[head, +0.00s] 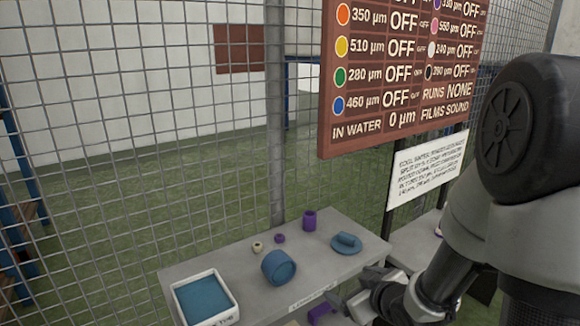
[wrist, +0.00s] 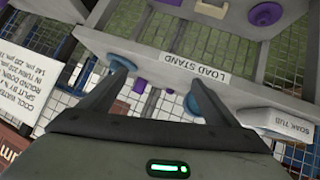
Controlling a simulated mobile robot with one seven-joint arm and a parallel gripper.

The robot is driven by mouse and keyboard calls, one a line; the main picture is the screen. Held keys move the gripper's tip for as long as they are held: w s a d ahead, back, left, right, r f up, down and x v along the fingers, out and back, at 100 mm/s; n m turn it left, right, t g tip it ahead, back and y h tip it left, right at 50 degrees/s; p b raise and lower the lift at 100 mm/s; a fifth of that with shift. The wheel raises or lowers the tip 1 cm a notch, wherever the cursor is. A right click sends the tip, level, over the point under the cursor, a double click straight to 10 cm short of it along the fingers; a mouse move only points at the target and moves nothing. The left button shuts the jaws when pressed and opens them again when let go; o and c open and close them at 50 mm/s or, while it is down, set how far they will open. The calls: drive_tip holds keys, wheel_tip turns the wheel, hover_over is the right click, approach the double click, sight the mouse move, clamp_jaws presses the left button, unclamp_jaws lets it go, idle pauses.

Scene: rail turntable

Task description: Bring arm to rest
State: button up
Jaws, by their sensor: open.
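My gripper (head: 362,290) is in front of the grey load stand (head: 325,272), near its right front edge. In the wrist view my gripper (wrist: 158,74) has its two fingers spread apart, with nothing held between them. The stand's front edge and its LOAD STAND label (wrist: 195,66) show beyond the fingers. My arm comes in from the right of the head view, bent, with its forearm reaching down toward the stand.
A red sign board (head: 395,130) and a wire fence (head: 150,120) stand behind.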

drive_tip(key=s+d+r+m+g+h, duration=0.1)
drive_tip(key=s+d+r+m+h, duration=0.1)
drive_tip(key=s+r, duration=0.3)
drive_tip(key=s+d+r+m+g+h, duration=0.1)
drive_tip(key=s+d+r+m+h, duration=0.15)
drive_tip(key=r, duration=0.45)
drive_tip(key=s+a+r+m+g+y, duration=0.1)
drive_tip(key=s+a+r, duration=0.2)
drive_tip(key=s, duration=0.4)
drive_tip(key=s+a+r+m+g+y, duration=0.1)
drive_tip(key=s+a+r+g, duration=0.15)
drive_tip(key=s, duration=0.55)
wheel_tip(320, 180, up, 21)
drive_tip(key=p, duration=2.1)
drive_tip(key=shift+d, duration=0.2)
drive_tip(key=shift+t+h, duration=0.25)
